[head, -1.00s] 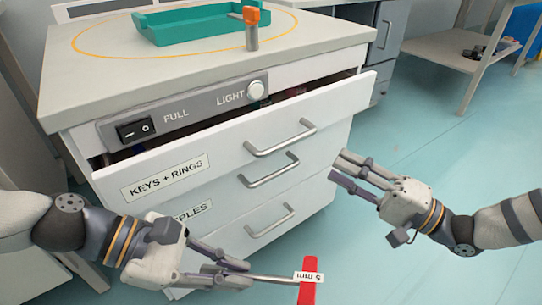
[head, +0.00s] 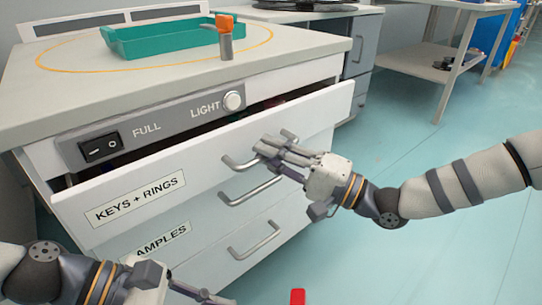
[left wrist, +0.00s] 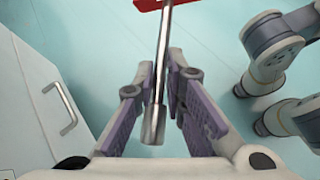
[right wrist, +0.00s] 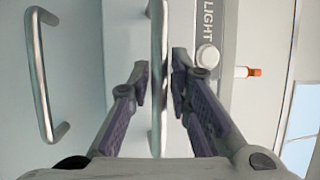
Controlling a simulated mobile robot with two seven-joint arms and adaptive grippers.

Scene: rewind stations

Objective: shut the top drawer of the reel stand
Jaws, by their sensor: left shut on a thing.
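The reel stand (head: 300,70) has its top drawer (head: 200,157) labelled KEYS + RINGS standing partly open, with a dark gap behind its front. My right gripper (head: 268,150) is at the top drawer's bar handle (head: 232,165). In the right wrist view the handle (right wrist: 157,40) runs between my right fingers (right wrist: 160,75), which look apart and not clamped on it.
A teal tray (head: 165,40) and an orange-topped grey object (head: 225,45) stand on the stand's top. A switch panel (head: 165,120) with a light knob is above the drawer. Lower drawers look shut. Open floor (head: 420,200) lies to the right, with a side table (head: 430,65) behind.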

